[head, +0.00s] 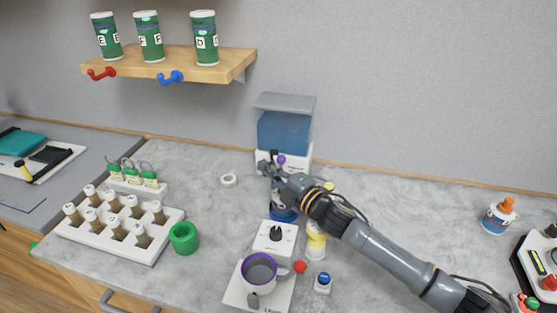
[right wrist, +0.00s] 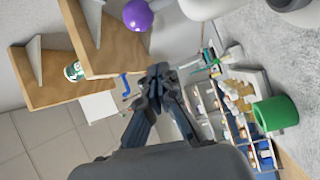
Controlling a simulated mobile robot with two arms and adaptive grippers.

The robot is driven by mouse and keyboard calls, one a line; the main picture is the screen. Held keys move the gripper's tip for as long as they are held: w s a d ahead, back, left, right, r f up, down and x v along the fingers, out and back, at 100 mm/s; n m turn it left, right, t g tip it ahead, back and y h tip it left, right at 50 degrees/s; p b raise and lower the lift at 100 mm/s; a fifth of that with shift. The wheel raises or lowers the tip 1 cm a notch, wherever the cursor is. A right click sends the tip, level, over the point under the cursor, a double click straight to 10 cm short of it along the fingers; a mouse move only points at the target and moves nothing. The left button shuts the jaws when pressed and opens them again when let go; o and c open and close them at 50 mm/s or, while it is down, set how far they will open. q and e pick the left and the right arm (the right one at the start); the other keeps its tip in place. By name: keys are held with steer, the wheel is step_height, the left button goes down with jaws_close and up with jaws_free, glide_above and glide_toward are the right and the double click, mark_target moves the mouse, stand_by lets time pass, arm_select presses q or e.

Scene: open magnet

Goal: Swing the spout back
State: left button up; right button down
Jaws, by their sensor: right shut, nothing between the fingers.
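A dispenser with a blue tank (head: 284,132) and a raised grey lid stands against the back wall. A small purple ball (head: 281,159) shows at its front, just beside my right gripper (head: 265,165). The purple ball (right wrist: 137,14) also shows in the right wrist view, above and left of the fingertips (right wrist: 158,74) and apart from them. My right gripper is shut and empty in front of the dispenser. The gripper and arm hide the dispenser's lower front, so I cannot make out the spout itself. My left gripper is out of view.
A mug with a purple rim (head: 260,270) stands on a white scale (head: 235,291) in front. A green cup (head: 184,237) and a rack of vials (head: 160,246) are at left. A wooden shelf (head: 170,68) with canisters is above left.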

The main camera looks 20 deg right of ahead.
mark_target(280, 165)
steer(key=d, duration=0.1)
steer(key=w+d+p, duration=0.1)
steer(key=d, duration=0.1)
steer(key=shift+w+d+f, duration=0.15)
steer(key=shift+d+f, duration=0.15)
steer(key=shift+f, duration=0.05)
steer(key=shift+a, duration=0.1)
steer(key=shift+d, duration=0.2)
